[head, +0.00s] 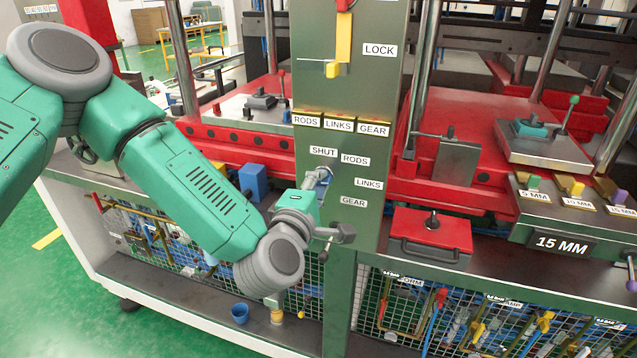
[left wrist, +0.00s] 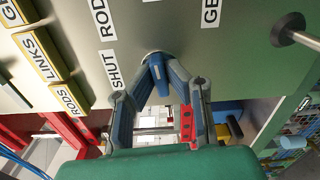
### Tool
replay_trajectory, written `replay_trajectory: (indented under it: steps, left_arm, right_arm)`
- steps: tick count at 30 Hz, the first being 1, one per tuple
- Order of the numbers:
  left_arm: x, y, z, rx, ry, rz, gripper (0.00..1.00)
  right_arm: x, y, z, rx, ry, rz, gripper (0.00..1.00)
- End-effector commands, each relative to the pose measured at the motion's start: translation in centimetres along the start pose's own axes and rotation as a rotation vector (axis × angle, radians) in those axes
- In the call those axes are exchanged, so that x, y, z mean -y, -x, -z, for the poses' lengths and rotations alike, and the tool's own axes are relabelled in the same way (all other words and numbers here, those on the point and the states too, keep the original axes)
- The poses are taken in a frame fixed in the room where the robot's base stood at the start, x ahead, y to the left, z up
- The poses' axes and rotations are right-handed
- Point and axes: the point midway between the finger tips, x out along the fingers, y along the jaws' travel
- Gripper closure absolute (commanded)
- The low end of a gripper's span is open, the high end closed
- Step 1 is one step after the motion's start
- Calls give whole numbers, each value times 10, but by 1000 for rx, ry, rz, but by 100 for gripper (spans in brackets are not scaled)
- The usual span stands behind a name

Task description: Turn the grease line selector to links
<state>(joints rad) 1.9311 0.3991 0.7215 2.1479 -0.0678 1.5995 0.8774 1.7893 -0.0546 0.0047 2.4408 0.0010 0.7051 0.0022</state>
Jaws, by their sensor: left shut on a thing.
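In the left wrist view my left gripper (left wrist: 160,80) is shut on the blue selector handle (left wrist: 157,73) at the column face. SHUT (left wrist: 113,69) lies just left of the fingertips there. I cannot tell exactly which label the handle points at. My right gripper is not in view.
A metal handle with a dark knob (head: 343,233) sticks out of the column below GEAR. A yellow lever (head: 343,38) stands by LOCK. A red box (head: 431,234) is to the right, a blue cup (head: 240,313) below.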

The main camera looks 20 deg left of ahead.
Motion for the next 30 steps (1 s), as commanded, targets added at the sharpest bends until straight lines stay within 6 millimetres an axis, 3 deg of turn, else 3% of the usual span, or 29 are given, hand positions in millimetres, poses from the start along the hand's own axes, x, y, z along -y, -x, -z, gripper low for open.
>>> replay_trajectory:
  steps: [9, 24, 25, 26, 30]
  left_arm:
    - [5, 2, -2, 8, -104, 11, 100]
    - [7, 3, -3, 9, -119, 18, 100]
    - [7, 3, -3, 9, -119, 18, 78]
    - [7, 3, -3, 9, -119, 18, 69]
    - [6, 2, -2, 6, -118, 13, 69]
  right_arm:
    - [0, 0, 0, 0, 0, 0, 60]
    - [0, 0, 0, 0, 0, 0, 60]
    - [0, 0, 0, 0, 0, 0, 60]
    - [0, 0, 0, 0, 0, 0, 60]
    - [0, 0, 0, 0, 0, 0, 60]
